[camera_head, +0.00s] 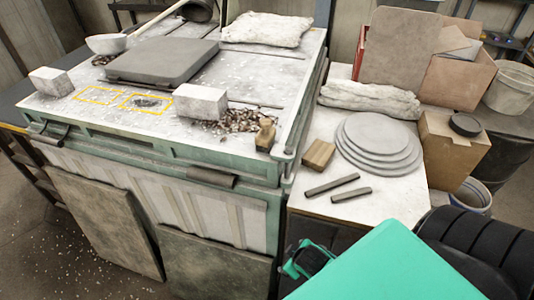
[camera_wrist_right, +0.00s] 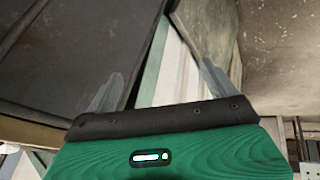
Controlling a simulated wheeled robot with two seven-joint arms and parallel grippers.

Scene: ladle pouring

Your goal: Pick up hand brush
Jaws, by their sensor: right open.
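A small tan-brown object that looks like the hand brush (camera_head: 265,134) stands at the front right corner of the large worktop (camera_head: 240,62), beside a patch of dark debris (camera_head: 238,120). It is too small to make out bristles. My right gripper (camera_wrist_right: 160,88) is open, with two pale fingers spread apart and nothing between them. In the head view its arm is green at the bottom, below and right of the brush, and the fingertips are hidden there. The brush does not clearly show in the wrist view. My left gripper is not in view.
A pale block (camera_head: 200,101) sits left of the debris. The side table (camera_head: 385,205) holds a wooden block (camera_head: 318,155), two dark bars (camera_head: 345,190), stacked grey discs (camera_head: 380,143) and a cardboard box (camera_head: 450,150). A grey slab (camera_head: 160,60) lies on the worktop.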

